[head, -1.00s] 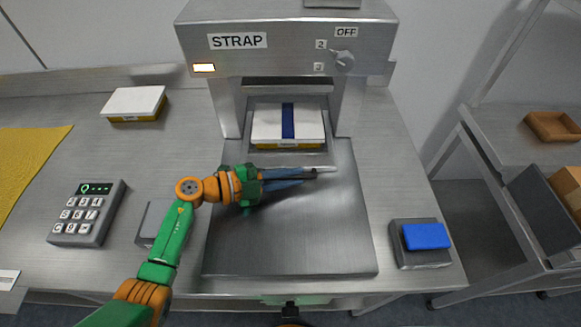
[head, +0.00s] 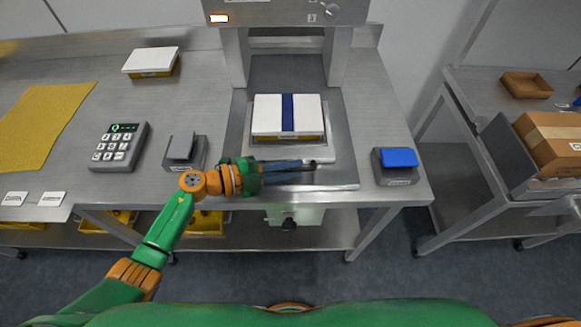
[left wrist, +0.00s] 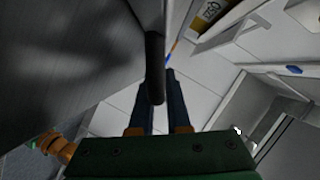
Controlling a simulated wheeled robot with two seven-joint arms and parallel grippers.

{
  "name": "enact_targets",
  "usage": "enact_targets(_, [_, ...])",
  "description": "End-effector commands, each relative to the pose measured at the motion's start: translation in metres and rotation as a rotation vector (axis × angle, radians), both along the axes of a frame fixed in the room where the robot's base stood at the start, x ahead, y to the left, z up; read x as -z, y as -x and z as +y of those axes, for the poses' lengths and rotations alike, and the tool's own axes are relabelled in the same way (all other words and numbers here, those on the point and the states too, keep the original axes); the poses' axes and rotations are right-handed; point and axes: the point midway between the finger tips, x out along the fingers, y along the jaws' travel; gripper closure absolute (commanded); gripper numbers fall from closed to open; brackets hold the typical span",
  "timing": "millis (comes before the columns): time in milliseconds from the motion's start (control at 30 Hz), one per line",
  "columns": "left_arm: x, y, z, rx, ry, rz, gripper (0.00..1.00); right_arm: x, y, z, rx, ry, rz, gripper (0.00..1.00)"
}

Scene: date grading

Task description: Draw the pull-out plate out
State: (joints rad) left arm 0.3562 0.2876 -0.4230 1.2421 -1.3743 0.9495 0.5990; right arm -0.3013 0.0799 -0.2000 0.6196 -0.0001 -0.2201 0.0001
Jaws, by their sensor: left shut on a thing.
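The pull-out plate (head: 336,150) is a light metal sheet extending from under the strapping machine (head: 285,14) toward the front of the bench. A white-topped yellow box (head: 268,112) with a blue strap sits on it, clear of the machine's opening. My left gripper (head: 308,166) lies across the plate's front edge, shut on the plate's dark handle; its fingers partly hide the grip. In the left wrist view the dark handle bar (left wrist: 155,75) runs between the blue fingers (left wrist: 166,92). My right gripper is not in view.
A keypad (head: 118,147) and a grey pad block (head: 181,148) stand left of the plate, a blue-topped block (head: 399,158) right. Another white-topped box (head: 150,62) and a yellow mat (head: 40,125) lie further left. A side shelf holds cardboard boxes (head: 550,135).

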Motion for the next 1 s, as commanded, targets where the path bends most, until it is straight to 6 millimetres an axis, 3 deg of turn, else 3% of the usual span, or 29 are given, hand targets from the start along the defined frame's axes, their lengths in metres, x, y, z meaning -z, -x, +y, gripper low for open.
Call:
enact_targets(367, [0.0, 0.0, 0.0, 0.0, 0.001, 0.0, 1.0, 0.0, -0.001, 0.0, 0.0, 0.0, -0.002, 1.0])
enact_targets(400, [0.0, 0.0, 0.0, 0.0, 0.001, 0.0, 0.74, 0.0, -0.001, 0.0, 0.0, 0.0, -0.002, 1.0])
enact_targets(700, [0.0, 0.0, 0.001, -0.001, 0.001, 0.0, 0.73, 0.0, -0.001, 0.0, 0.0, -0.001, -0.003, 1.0])
enact_targets(1000, [-0.009, 0.018, 0.053, -0.001, -0.003, 0.001, 0.73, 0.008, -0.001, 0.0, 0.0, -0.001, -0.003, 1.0])
